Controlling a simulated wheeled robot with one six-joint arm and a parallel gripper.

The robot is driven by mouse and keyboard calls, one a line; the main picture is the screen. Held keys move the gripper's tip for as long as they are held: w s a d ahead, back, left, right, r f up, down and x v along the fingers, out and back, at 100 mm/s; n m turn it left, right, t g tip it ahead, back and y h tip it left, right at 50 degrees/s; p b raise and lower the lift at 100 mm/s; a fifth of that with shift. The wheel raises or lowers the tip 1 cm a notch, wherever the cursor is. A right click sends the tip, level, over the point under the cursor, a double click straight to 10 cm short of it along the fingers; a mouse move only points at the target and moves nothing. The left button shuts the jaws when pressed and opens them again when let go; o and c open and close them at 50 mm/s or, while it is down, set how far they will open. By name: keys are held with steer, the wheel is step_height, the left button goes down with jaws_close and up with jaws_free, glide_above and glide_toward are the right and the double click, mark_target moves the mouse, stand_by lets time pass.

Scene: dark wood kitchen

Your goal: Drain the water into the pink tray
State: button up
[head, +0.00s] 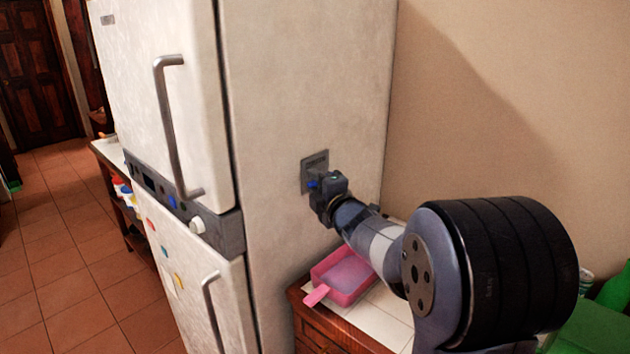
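A pink tray (323,270) with a handle at its front left sits on the tiled counter beside the fridge. A pale lavender surface shows inside it; I cannot tell if this is water. A small grey plate (315,160) is fixed to the fridge's side wall, above the tray. A small blue part (313,184) shows just below the plate. My gripper (318,188) is at the blue part, close to the fridge wall. Its fingers are too small and partly hidden, so I cannot tell whether it is open or shut, or touching the blue part.
The tall white fridge (285,75) fills the middle, with metal door handles on its left face. The tray's wooden cabinet (318,335) stands against the beige wall. Green objects (600,330) are at the lower right. Tiled floor is open at the left.

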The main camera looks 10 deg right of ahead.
steer(key=shift+w+a, duration=0.1)
steer(key=shift+w, duration=0.2)
steer(key=shift+c, duration=0.2)
jaws_close()
stand_by(0.3)
